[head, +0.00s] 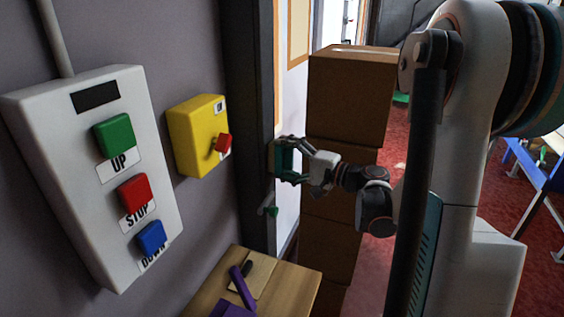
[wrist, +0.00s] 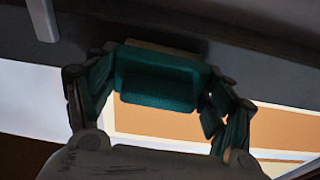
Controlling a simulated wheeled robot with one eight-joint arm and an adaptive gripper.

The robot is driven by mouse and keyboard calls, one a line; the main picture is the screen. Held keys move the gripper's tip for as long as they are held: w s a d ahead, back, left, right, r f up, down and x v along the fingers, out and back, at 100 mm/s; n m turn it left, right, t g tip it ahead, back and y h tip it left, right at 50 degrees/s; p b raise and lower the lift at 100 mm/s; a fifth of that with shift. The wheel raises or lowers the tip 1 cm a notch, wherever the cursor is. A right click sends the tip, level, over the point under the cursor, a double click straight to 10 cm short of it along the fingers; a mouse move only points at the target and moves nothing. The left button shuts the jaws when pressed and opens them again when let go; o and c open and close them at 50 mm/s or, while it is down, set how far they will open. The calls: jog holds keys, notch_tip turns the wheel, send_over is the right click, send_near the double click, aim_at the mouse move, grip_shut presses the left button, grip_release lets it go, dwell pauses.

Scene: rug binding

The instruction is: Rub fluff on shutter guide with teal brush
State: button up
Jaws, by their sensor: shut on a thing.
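The teal brush (wrist: 155,82) is between the fingers of my gripper (wrist: 165,68) in the wrist view, with a pale strip along its far edge. In the head view my gripper (head: 288,160) is shut on the brush (head: 281,158) beside the dark upright shutter guide (head: 250,90). The brush's front is close to the guide; I cannot tell whether it touches. In the wrist view a dark surface (wrist: 250,62), likely the guide, lies just beyond the brush. I cannot make out any fluff; the brush and fingers may hide it.
A white control box (head: 95,180) and a yellow switch box (head: 197,135) are on the left wall. Stacked cardboard boxes (head: 350,95) stand behind my arm. A wooden table (head: 295,290) holds purple items (head: 240,290).

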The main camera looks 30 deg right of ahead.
jog(key=shift+w+d, duration=0.6)
jog(key=shift+d, duration=0.15)
jog(key=shift+a, duration=0.1)
jog(key=shift+s+a+b, duration=0.15)
jog(key=shift+s+a, duration=0.45)
jog(key=shift+a, duration=0.25)
jog(key=shift+s+a+b, duration=0.15)
jog(key=shift+s+a, duration=0.4)
jog(key=shift+a, duration=0.25)
jog(key=shift+c, duration=0.3)
jog(key=shift+w+d+v, duration=0.1)
jog(key=shift+d+v, duration=0.05)
jog(key=shift+v, duration=0.8)
jog(key=shift+w+d+v, duration=0.1)
jog(key=shift+d+v, duration=0.05)
jog(key=shift+v, duration=0.85)
jog(key=shift+w+d+v, duration=0.1)
jog(key=shift+d+v, duration=0.05)
jog(key=shift+v, duration=0.8)
jog(key=shift+c, duration=0.2)
jog(key=shift+s, duration=0.1)
